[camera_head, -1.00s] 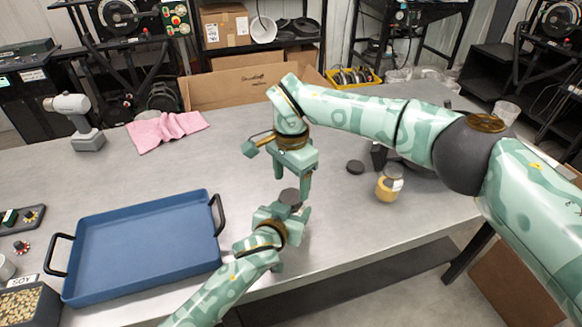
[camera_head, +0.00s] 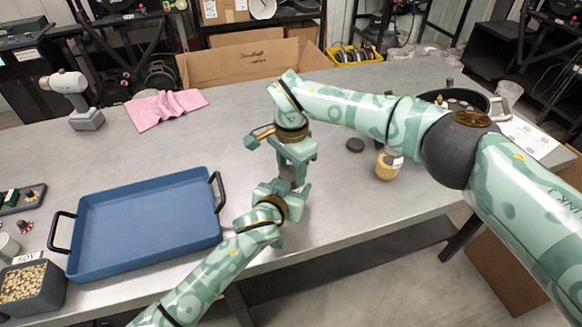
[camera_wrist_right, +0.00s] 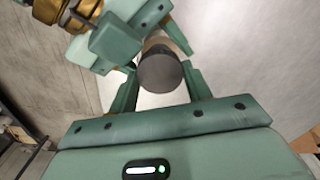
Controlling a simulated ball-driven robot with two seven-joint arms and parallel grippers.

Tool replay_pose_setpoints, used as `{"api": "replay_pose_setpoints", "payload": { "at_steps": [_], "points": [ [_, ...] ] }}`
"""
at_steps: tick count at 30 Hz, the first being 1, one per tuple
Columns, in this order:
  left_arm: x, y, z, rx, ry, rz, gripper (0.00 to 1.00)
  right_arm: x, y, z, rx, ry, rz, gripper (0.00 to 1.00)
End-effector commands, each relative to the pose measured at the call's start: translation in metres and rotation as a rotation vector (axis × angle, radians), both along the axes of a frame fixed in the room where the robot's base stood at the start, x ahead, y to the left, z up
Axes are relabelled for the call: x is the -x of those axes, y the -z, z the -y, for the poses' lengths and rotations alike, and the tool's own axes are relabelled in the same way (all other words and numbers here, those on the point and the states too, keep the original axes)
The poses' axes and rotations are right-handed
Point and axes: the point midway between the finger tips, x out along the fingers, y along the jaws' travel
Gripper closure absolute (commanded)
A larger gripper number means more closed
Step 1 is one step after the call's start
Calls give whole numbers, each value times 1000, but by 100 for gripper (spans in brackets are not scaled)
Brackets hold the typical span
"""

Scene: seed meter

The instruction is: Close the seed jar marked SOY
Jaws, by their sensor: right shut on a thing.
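My right gripper (camera_head: 292,165) points down over my left gripper (camera_head: 285,200), close together above the table's front part. In the right wrist view, my right fingers (camera_wrist_right: 161,88) are shut on a dark round lid (camera_wrist_right: 160,72). A paler jar body (camera_wrist_right: 165,45) shows just behind the lid, in line with it. My left gripper appears shut around this jar, mostly hidden by its own fingers. I cannot read a marking on it. Whether the lid is fully seated cannot be told. A seed bin labelled SOY (camera_head: 32,287) stands at the lower left.
A blue tray (camera_head: 150,225) lies left of my arms. Another jar with yellow contents (camera_head: 387,166) stands at right, near a loose black lid (camera_head: 355,145). The middle of the table is clear.

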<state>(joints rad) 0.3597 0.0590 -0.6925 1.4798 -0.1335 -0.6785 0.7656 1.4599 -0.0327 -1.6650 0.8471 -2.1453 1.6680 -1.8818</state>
Motion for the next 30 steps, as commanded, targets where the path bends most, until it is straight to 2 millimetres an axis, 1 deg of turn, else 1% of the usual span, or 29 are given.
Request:
{"api": "replay_pose_setpoints", "payload": {
  "at_steps": [7, 15, 16, 17, 18, 26, 30],
  "points": [
    [0, 1, 0, 0, 1, -1, 100, 0, 0, 0, 0, 274, 2, 79],
    [0, 1, 0, -1, 1, -1, 100, 0, 0, 0, 0, 294, 1, 79],
    [0, 1, 0, -1, 1, -1, 100, 0, 0, 0, 0, 294, 1, 43],
    [0, 1, 0, 0, 1, -1, 100, 0, 0, 0, 0, 293, 1, 35],
    [0, 1, 0, 0, 1, -1, 100, 0, 0, 0, 0, 293, 1, 30],
    [0, 1, 0, 0, 1, -1, 100, 0, -1, 0, 0, 292, 1, 30],
    [0, 1, 0, 0, 1, -1, 100, -1, -15, 0, 0, 291, 4, 30]
  ]
}}
